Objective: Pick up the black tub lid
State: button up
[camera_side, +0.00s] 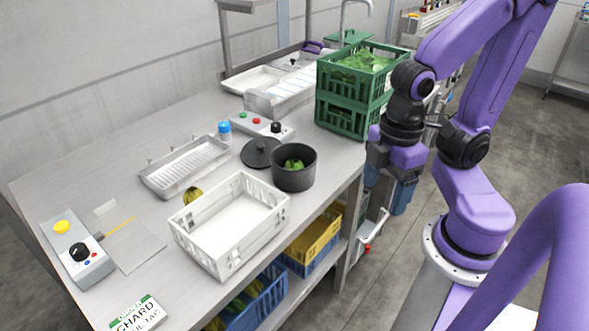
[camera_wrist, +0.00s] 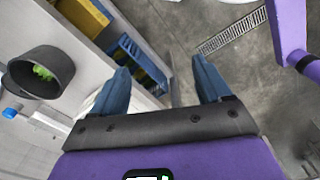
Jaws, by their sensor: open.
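The black tub lid (camera_side: 261,152) lies on the steel table, just left of and behind the black tub (camera_side: 294,168) in the side view. The tub stands upright with green leaves inside. My gripper (camera_side: 387,206) hangs off the table's front edge, to the right of the tub and lid, pointing down. In the wrist view its two blue fingers (camera_wrist: 161,78) are apart with nothing between them.
A white crate (camera_side: 229,225) stands in front of the tub. Stacked green crates (camera_side: 343,118) hold leaves at the table's back right. A button box (camera_side: 262,127), a blue-capped jar (camera_side: 224,130) and a perforated tray (camera_side: 186,167) are near the lid. Yellow and blue crates fill the shelf below.

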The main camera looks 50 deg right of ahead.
jog(key=shift+c, duration=0.2)
jog(key=c, duration=0.4)
jog(key=shift+o, duration=0.2)
jog(key=w+r+n+t+h, duration=0.25)
jog(key=w+n, duration=0.55)
jog(key=w, duration=2.4)
jog(key=n+h, duration=0.2)
send_near(261, 145)
jog(key=shift+g, duration=0.45)
jog(key=x, duration=0.6)
jog(key=w+x, duration=0.1)
jog(key=x, duration=0.2)
jog(key=shift+r, duration=0.1)
